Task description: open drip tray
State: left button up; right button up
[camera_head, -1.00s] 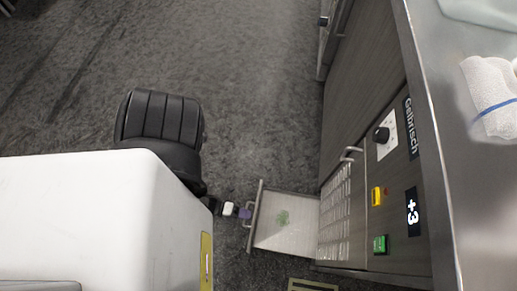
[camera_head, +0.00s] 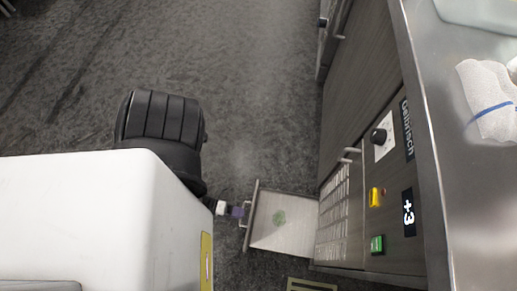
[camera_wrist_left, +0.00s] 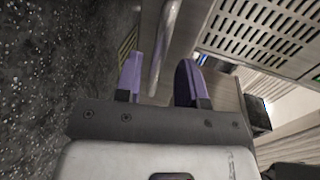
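The drip tray (camera_head: 295,238) is a shallow light tray with a green mark on its floor. It stands pulled out of the low cabinet front, with its front plate and handle (camera_head: 246,215) facing left. My left gripper (camera_head: 238,211) is just left of the handle. In the left wrist view its two purple fingers (camera_wrist_left: 159,82) are spread apart, with the handle bar (camera_wrist_left: 166,40) beyond and between their tips and gaps beside it. The fingers do not appear clamped on it. My right gripper is not in view.
The cabinet (camera_head: 372,105) has a vented panel (camera_head: 331,215), a black knob (camera_head: 379,136), a yellow switch (camera_head: 374,197) and a green switch (camera_head: 377,244). A white cloth (camera_head: 487,100) lies on the metal counter (camera_head: 440,150). The dark floor (camera_head: 260,100) left of the cabinet is clear.

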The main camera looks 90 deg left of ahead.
pick_arm(q)
jog(key=v, duration=1.1)
jog(key=shift+s, duration=0.15)
jog(key=shift+f, duration=0.1)
jog(key=shift+p, duration=0.3)
